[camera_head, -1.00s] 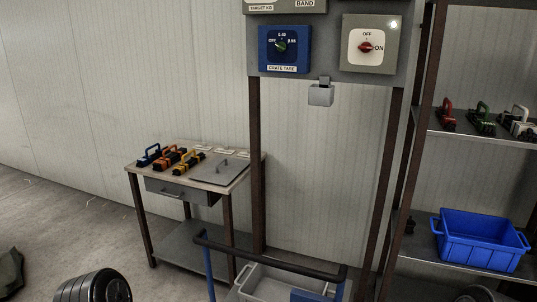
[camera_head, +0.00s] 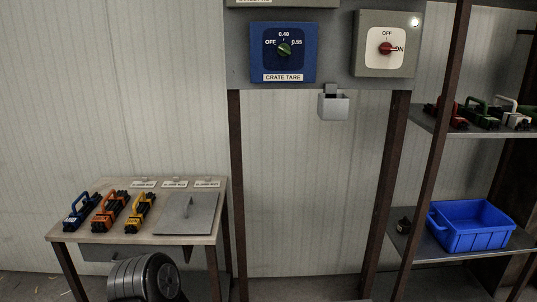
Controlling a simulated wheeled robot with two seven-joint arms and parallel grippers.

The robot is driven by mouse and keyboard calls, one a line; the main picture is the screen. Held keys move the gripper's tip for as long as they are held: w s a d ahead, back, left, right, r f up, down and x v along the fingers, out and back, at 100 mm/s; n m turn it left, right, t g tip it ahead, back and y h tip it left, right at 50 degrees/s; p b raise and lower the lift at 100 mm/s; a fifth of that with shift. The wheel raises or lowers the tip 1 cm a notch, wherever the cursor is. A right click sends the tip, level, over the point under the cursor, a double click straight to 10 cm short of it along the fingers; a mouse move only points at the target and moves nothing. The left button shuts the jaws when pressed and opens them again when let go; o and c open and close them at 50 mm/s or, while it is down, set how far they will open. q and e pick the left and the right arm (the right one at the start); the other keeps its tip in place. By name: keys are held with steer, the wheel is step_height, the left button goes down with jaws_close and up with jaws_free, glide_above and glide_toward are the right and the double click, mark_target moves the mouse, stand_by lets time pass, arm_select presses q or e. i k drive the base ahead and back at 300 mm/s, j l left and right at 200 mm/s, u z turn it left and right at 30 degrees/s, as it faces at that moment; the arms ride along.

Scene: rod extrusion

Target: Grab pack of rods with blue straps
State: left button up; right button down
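On the small table (camera_head: 140,236) at the left, a dark pack with a blue handle and blue parts (camera_head: 79,213) lies leftmost in a row of three. I take it for the pack with blue straps, but its rods are too small to make out clearly. An orange-handled pack (camera_head: 110,211) and a yellow-handled pack (camera_head: 140,213) lie to its right, apart from it. Neither of my grippers shows. A dark ribbed part, likely my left arm, is at the bottom left, in front of the table's front edge and below the packs.
A grey plate (camera_head: 188,214) with a knob lies on the table's right side, with small labels behind it. A control panel (camera_head: 336,62) stands right of the table. The right shelf (camera_head: 412,119) holds red, green and white-handled packs; a blue crate (camera_head: 470,226) sits below.

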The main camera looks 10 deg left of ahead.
mark_target(72, 224)
steer(key=i+j, duration=0.1)
steer(key=j, duration=1.45)
steer(key=i+j+z, duration=0.1)
steer(key=j, duration=1.45)
